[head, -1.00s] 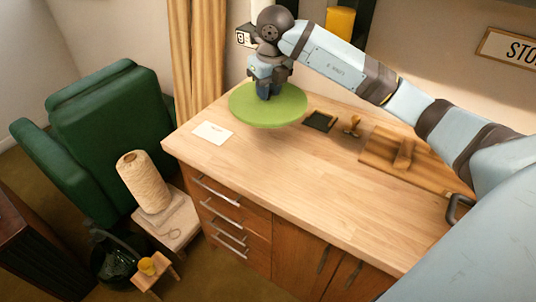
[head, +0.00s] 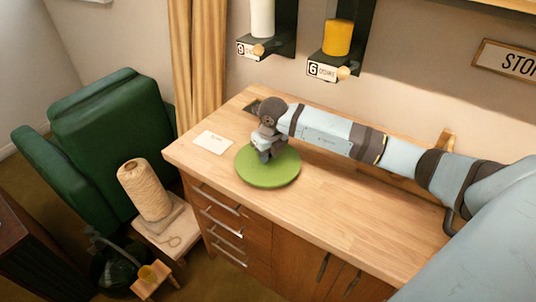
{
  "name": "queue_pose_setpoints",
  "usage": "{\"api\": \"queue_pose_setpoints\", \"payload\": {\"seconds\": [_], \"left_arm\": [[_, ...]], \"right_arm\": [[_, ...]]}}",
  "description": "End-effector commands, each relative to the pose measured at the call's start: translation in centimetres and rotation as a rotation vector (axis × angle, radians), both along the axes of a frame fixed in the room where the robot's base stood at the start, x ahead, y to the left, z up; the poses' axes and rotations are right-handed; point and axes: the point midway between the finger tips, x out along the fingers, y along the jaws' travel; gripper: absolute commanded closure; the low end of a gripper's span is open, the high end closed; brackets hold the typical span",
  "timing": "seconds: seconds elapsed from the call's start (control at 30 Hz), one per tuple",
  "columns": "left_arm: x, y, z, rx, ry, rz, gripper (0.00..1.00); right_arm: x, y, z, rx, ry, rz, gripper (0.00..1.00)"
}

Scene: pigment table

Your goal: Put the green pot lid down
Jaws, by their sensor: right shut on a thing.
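The green pot lid (head: 268,172) is a flat round green disc in the head view. It is low over the left part of the wooden counter (head: 330,220), close to the front edge. I cannot tell whether it touches the wood. My right gripper (head: 265,154) is above the lid and shut on it, near its middle; the fingertips and whatever they grip are mostly hidden. My left gripper is not in view.
A white card (head: 215,142) lies left of the lid. Behind my right arm are a dark pad (head: 252,107), partly hidden, and wall dispensers with white (head: 262,18) and yellow (head: 338,37) cylinders. The counter front right of the lid is clear.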

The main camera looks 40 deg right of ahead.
Motion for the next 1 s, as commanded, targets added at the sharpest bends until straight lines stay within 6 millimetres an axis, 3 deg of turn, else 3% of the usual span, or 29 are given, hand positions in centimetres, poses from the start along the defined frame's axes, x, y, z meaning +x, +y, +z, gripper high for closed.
{"api": "queue_pose_setpoints", "payload": {"seconds": [0.1, 0.43, 0.47, 0.53, 0.57, 0.83, 1.0], "left_arm": [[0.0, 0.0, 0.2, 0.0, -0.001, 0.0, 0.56], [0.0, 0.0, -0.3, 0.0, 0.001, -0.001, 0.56], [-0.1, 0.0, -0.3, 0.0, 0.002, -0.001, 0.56], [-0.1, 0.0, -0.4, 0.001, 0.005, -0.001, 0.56], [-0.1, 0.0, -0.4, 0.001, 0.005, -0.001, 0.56], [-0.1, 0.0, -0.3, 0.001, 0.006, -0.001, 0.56], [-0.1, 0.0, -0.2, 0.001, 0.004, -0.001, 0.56]], "right_arm": [[0.0, 0.0, -0.9, 0.0, 0.0, 0.001, 1.0], [0.0, 0.0, -1.4, 0.0, -0.001, 0.001, 1.0], [0.0, 0.0, -1.2, 0.0, -0.001, 0.0, 0.69], [0.0, 0.0, -1.2, 0.0, -0.001, 0.0, 0.53], [0.0, 0.0, -1.2, 0.0, -0.001, 0.0, 0.5], [0.0, 0.0, -1.0, 0.0, -0.001, 0.0, 0.5], [-0.1, 0.0, 0.5, -0.001, -0.003, 0.0, 0.5]]}}
